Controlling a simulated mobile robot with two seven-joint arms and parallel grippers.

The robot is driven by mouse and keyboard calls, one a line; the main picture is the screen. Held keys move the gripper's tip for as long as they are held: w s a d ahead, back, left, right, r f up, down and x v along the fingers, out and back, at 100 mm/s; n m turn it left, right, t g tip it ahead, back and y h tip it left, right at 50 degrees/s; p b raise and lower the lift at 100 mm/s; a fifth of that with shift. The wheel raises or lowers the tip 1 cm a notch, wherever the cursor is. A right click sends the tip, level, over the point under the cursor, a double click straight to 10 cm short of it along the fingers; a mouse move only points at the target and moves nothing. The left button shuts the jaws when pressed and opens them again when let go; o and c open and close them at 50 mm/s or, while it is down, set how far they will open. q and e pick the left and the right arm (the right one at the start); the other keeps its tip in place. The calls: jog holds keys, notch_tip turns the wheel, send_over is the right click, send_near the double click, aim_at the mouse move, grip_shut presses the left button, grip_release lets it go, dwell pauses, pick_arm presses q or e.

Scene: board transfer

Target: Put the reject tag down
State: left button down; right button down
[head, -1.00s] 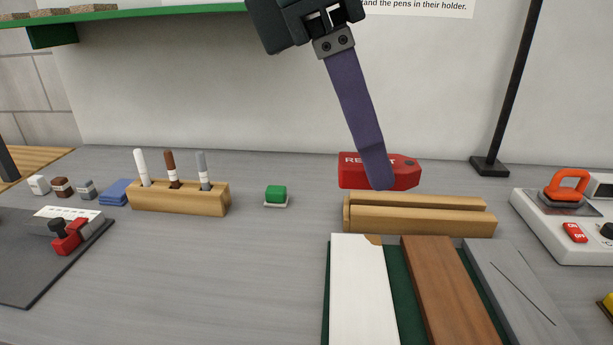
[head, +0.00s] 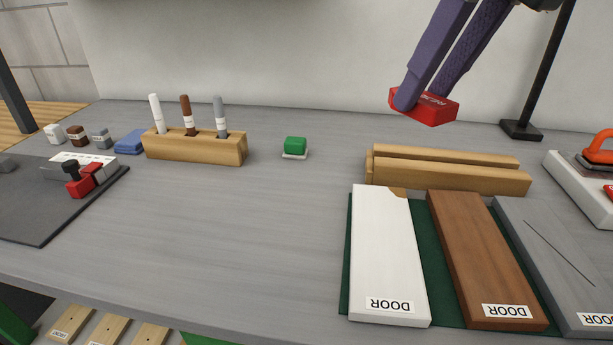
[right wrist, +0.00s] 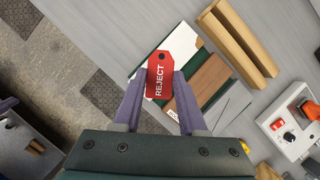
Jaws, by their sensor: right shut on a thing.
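The red reject tag (head: 436,109) is held at the fingertips of my right gripper (head: 420,100), tilted and in the air behind the wooden rails. In the right wrist view the tag (right wrist: 159,78) shows its white REJECT lettering and sits between the two purple fingers of the right gripper (right wrist: 160,88). The right gripper is shut on the tag. My left gripper is not in view.
Two wooden rails (head: 450,178) lie on the grey bench. In front, white (head: 385,250), brown (head: 480,250) and grey boards lie on a green mat. A pen holder (head: 195,148) and a green block (head: 295,145) stand left. The bench centre is clear.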

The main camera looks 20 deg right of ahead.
aim_at(384, 252)
jog(key=shift+d+n, duration=0.2)
jog(key=shift+n, duration=0.1)
jog(key=shift+w+f, duration=0.1)
jog(key=shift+f, duration=0.1)
jog(key=shift+n, duration=0.3)
notch_tip(384, 252, down, 20)
jog(key=b, duration=0.3)
jog(key=shift+r+b, duration=0.2)
jog(key=shift+b, duration=0.15)
jog(key=shift+c, duration=2.3)
grip_release()
jog(key=shift+r, duration=0.1)
